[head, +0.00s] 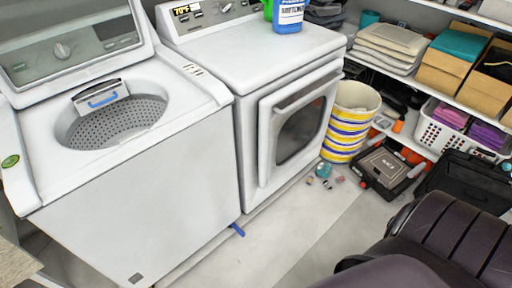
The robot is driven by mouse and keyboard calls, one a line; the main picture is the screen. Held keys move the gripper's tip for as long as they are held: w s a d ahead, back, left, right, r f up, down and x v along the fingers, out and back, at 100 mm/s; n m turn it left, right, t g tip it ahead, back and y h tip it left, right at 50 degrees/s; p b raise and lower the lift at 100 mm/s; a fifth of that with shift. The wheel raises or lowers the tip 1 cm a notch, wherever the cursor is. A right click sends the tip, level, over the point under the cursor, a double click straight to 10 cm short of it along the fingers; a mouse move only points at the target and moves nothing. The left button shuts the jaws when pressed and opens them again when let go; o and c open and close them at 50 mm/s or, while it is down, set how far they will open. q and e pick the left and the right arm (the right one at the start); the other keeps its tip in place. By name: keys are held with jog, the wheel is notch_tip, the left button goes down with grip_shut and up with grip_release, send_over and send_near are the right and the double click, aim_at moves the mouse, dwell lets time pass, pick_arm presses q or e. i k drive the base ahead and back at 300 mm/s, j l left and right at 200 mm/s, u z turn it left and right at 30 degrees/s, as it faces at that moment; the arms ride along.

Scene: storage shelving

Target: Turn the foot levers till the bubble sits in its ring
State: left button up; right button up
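A white top-loading washer (130,215) stands at the left with its lid raised. A small round green disc (10,161), which looks like a bubble level, lies on the washer's left top edge; it is too small to tell where its bubble sits. A blue foot lever (237,229) sticks out at floor level by the washer's front right bottom corner. No other foot lever is in sight, and the washer's left bottom corner is not clearly visible. Neither of my grippers is in view.
A white front-loading dryer (245,55) stands right of the washer, with a blue bottle (290,17) on top. A striped bin (350,120), a dark case (387,168) and small loose items (323,171) are at right. A dark brown padded shape (450,240) fills the lower right.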

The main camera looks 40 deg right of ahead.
aim_at(233, 225)
jog(key=l+z, duration=0.1)
jog(key=z, duration=0.65)
jog(key=i+l+u, duration=0.4)
jog(key=l+u, duration=0.2)
jog(key=i+l+u, duration=0.15)
jog(key=l+u, duration=0.15)
